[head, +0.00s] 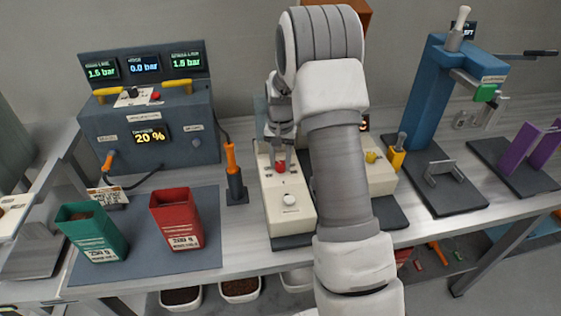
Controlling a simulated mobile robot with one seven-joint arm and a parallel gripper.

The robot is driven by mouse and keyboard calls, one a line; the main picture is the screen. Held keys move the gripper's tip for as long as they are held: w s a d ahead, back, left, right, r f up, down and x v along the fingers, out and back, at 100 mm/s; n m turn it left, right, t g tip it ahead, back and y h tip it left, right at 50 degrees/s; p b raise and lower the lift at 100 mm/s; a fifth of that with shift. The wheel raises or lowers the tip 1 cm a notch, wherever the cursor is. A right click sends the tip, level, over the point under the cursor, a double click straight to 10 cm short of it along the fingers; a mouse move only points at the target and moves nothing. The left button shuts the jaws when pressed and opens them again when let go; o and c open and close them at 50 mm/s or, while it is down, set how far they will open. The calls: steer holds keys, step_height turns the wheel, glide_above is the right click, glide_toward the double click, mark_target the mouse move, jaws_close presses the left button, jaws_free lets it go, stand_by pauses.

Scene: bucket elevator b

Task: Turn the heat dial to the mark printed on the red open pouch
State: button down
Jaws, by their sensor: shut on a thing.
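The red open pouch (176,220) stands upright on a dark mat, left of centre. A label is printed low on its front, too small to read surely. A cream machine (274,212) sits at the bench's middle. It carries a red knob (281,167) and, nearer the front, a white knob (289,200). My gripper (280,158) reaches down over the machine and is shut on the red knob. I cannot read the knobs' labels, so I cannot tell which is the heat dial. My arm hides part of the machine's right side.
A green open pouch (92,232) stands left of the red one. An orange-handled tool (233,170) stands upright in a holder beside the cream machine. A grey control box (150,130) with displays is behind. A blue press (428,95) and purple stand (520,150) are at right.

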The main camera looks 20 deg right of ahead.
mark_target(281, 164)
steer(key=c, duration=0.5)
jaws_free()
step_height(281, 164, up, 18)
steer(key=shift+f+p, duration=0.25)
steer(key=shift+p, duration=0.2)
